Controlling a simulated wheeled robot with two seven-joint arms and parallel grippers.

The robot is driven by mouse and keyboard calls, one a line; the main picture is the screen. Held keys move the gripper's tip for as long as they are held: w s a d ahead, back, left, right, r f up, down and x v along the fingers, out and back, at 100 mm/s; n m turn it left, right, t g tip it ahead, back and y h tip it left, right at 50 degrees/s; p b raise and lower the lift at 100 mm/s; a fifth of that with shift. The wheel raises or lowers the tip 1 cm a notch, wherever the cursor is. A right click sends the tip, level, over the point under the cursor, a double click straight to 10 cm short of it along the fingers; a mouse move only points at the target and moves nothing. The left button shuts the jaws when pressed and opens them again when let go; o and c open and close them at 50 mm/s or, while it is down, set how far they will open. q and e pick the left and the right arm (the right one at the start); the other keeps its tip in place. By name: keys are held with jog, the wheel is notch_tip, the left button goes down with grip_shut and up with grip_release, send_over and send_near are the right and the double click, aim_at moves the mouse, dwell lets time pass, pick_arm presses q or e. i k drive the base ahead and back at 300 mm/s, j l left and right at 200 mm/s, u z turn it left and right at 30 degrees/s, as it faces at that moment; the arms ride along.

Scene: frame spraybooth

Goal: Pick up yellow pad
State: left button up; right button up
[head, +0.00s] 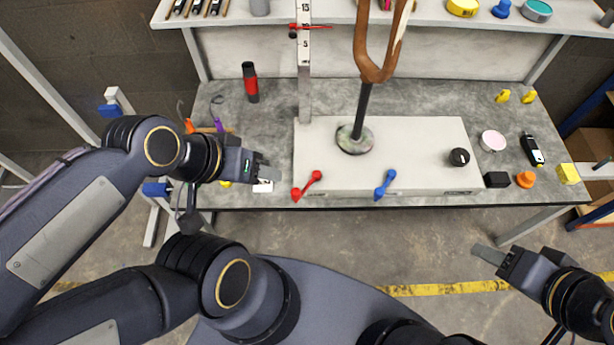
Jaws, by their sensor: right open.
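The yellow pad (568,173) is a small yellow block near the right front corner of the grey bench. It lies right of an orange knob-like piece (525,179) and a black block (497,179). My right gripper (488,255) is open and empty, out in front of the bench's front edge, below and left of the pad in the picture. My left gripper (268,172) is over the left front part of the bench, near a small white item (263,187); its finger gap is not clear. It is apart from the yellow pad.
A white base (430,135) carries a stand with a brown fork-shaped frame (377,60), a red lever (306,186) and a blue lever (385,184). Shelving stands at right.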

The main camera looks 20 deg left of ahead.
aim_at(567, 174)
jog(key=z, duration=0.4)
jog(key=i+l+z, duration=0.1)
jog(key=z, duration=0.75)
jog(key=u, duration=1.15)
jog(key=i+l+u, duration=0.1)
jog(key=l, duration=0.25)
jog(key=i+l+u, duration=0.25)
jog(key=i+l, duration=0.15)
jog(key=l, duration=0.35)
jog(key=i+l+u, duration=0.15)
jog(key=l, duration=0.2)
jog(key=l+u, duration=0.1)
jog(key=l, duration=0.3)
jog(key=i+l+u, duration=0.1)
jog(key=l, duration=0.3)
jog(key=i, duration=0.05)
